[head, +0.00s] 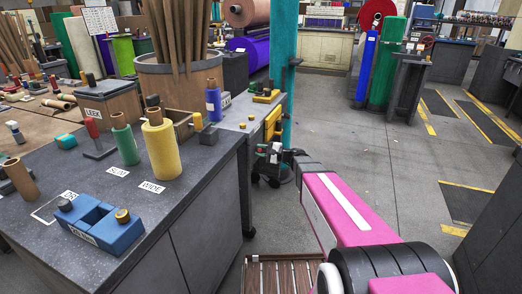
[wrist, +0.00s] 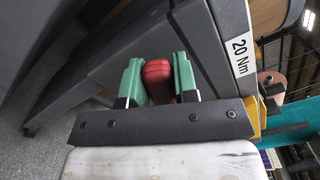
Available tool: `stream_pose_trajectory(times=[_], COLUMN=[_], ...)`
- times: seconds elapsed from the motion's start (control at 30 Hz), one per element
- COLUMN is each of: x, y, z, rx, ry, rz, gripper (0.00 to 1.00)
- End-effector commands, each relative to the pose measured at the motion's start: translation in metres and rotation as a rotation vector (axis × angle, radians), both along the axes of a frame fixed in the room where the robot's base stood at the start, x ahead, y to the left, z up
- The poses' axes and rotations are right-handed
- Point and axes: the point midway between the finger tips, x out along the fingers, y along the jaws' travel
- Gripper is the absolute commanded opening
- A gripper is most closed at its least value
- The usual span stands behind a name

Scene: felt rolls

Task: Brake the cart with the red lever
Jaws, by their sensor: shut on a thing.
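In the wrist view, the two green fingers of my gripper (wrist: 158,76) stand on either side of the red lever (wrist: 157,79) and are shut on it. The lever's rounded red end shows between them, beside grey framework. In the head view, my gripper (head: 270,161) is low at the right side of the grey cart (head: 237,122), which stands behind the dark workbench. A caster shows under the cart. I cannot make out the lever in the head view, where my gripper hides that spot.
The dark workbench (head: 186,208) at the left holds a yellow roll (head: 161,148), a green roll (head: 124,143) and a blue block (head: 98,226). A teal post (head: 284,45) rises just behind my gripper. Open floor lies to the right.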

Motion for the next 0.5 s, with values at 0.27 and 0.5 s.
stream_pose_trajectory(times=[0.27, 0.5], x=[-0.0004, -0.0003], y=[0.0004, 0.0003], z=[-0.0007, -0.0007], rx=[-0.003, -0.002], ry=[-0.005, -0.004], rz=[0.001, 0.001], gripper=[0.00, 0.53])
